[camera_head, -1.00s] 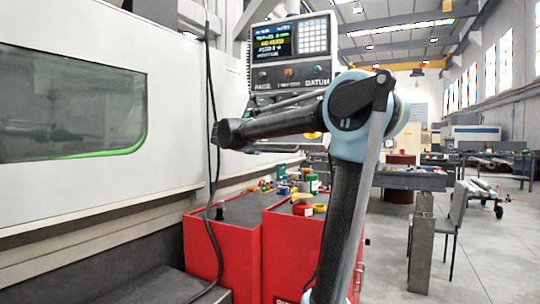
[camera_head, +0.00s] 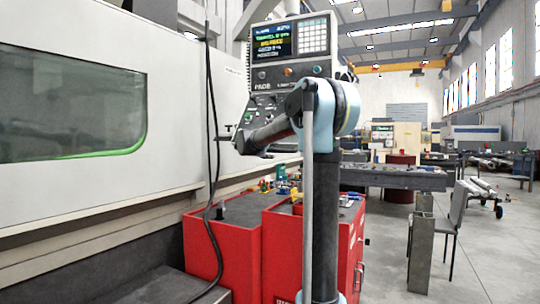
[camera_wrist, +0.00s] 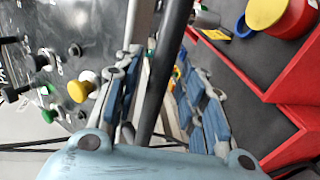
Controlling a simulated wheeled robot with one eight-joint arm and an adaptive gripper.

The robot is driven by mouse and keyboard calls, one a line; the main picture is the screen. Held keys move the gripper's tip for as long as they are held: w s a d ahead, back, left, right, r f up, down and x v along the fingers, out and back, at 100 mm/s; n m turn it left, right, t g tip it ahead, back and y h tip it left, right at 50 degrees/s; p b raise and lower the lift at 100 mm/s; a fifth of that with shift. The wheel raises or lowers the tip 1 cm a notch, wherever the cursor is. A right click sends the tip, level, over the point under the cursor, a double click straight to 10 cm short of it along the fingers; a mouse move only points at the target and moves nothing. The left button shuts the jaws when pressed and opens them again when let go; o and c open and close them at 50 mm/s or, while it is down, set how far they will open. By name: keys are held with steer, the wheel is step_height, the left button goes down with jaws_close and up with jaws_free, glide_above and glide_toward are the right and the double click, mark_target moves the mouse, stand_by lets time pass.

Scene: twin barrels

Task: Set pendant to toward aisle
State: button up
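The pendant (camera_head: 262,77), a grey control box with a lit screen, keypad and knobs, hangs beside the white machine. My arm covers part of its lower panel. My gripper (camera_head: 241,142) is in front of that lower panel; its fingers are too small to read there. In the wrist view the blue-and-grey fingers of my gripper (camera_wrist: 163,98) are spread apart. A dark bar (camera_wrist: 170,65) runs through the gap between them; I cannot tell whether it is a handle or a cable, or whether it is touched. The pendant's panel (camera_wrist: 70,45) with black, yellow and green knobs lies left of the fingers.
A black cable (camera_head: 212,120) hangs left of my gripper. Red cabinets (camera_head: 222,250) stand below, with small coloured items on top; a yellow-topped red round item (camera_wrist: 280,15) shows close in the wrist view. The white machine (camera_head: 170,60) fills the left.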

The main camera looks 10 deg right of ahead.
steer(key=shift+w+d+f, duration=0.1)
steer(key=shift+w+d, duration=0.2)
steer(key=shift+w, duration=0.2)
